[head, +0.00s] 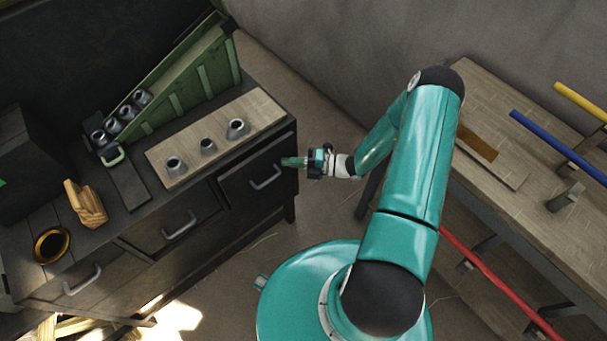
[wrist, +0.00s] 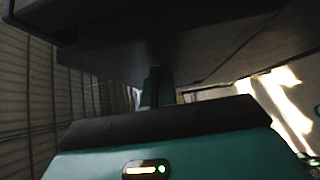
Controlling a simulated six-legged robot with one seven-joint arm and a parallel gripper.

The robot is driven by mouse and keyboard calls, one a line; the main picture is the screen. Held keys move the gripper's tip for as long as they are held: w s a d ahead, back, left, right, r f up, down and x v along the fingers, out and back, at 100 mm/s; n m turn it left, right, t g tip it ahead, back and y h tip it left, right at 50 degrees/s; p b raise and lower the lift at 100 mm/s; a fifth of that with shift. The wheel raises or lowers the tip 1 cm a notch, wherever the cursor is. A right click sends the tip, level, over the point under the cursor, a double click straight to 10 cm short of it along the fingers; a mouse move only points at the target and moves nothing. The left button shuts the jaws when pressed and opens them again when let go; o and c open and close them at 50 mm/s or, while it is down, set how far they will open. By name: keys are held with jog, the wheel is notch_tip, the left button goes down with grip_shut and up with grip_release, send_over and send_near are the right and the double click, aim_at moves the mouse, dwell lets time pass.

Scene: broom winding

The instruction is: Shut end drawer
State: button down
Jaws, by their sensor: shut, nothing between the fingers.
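The end drawer (head: 240,187) is the rightmost of the dark drawers in the cabinet and has a pale bar handle (head: 266,179). Its front seems to stand slightly proud of the cabinet, but how far is hard to tell from this angle. My gripper (head: 286,162) is shut and empty, with its green fingers at the upper right part of the drawer front, right of the handle. Whether they touch it is unclear. In the wrist view the shut fingers (wrist: 158,88) reach under or against a large dark panel (wrist: 180,45), which hides their tips.
The cabinet top holds a wooden board (head: 215,138) with metal cups, a green crate (head: 205,75), gloves (head: 86,204) and a brass ring (head: 51,245). A workbench (head: 540,215) with coloured broom handles stands at right. Floor shows between cabinet and bench.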

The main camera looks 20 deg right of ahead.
jog(key=shift+w+a, duration=0.3)
jog(key=shift+w, duration=0.6)
jog(key=shift+w+a, duration=0.3)
jog(key=shift+w, duration=0.6)
jog(key=shift+w+r, duration=0.1)
jog(key=shift+s, duration=0.35)
jog(key=s, duration=0.1)
jog(key=s+d, duration=0.1)
jog(key=s, duration=0.1)
jog(key=shift+s+d, duration=0.1)
jog(key=shift+s, duration=0.05)
send_near(286, 156)
jog(key=s, duration=0.3)
jog(key=shift+s+d+r, duration=0.15)
jog(key=shift+s+d, duration=0.1)
jog(key=shift+d, duration=0.1)
